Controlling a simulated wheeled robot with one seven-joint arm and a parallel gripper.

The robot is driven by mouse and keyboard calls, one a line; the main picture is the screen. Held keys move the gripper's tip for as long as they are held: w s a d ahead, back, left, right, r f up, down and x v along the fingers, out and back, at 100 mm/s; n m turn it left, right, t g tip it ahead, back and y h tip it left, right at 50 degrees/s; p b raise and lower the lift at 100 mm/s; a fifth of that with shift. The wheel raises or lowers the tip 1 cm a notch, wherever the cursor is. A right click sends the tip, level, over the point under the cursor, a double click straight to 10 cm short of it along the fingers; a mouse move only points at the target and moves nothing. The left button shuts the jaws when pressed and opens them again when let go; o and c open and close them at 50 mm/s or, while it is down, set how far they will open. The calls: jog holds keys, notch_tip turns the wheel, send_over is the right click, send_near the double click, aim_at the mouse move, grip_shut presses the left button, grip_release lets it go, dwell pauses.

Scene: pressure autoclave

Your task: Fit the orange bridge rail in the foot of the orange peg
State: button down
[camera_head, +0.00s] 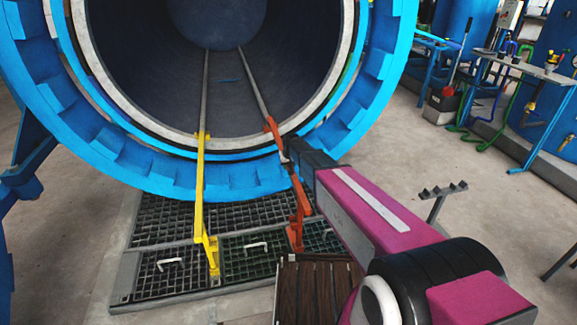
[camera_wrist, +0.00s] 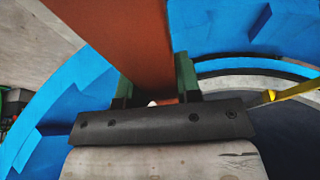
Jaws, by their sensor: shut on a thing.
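The orange bridge rail (camera_head: 299,190) slopes down from the mouth of the autoclave toward the floor grating. My gripper (camera_head: 286,154) is shut on it near its upper part, reaching in from the right. In the wrist view the orange rail (camera_wrist: 120,38) fills the space between the green finger pads of my gripper (camera_wrist: 155,82). The orange peg (camera_head: 295,236) stands on the grating below the rail's lower end. The rail's lower end overlaps the peg in the picture, so I cannot tell whether it sits in the foot or only beside it.
A yellow bridge rail (camera_head: 199,185) spans from the vessel's left track to a yellow post on the grating (camera_head: 160,220). The blue autoclave ring (camera_head: 130,165) stands close behind my gripper. A slatted brown surface (camera_head: 312,290) lies in front. Open floor is at right.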

jog(key=shift+f, duration=1.2)
dwell(0.7)
jog(key=shift+r, duration=1.4)
jog(key=shift+f, duration=2.4)
dwell(1.4)
jog(key=c, duration=0.7)
grip_release()
jog(key=shift+c, duration=0.2)
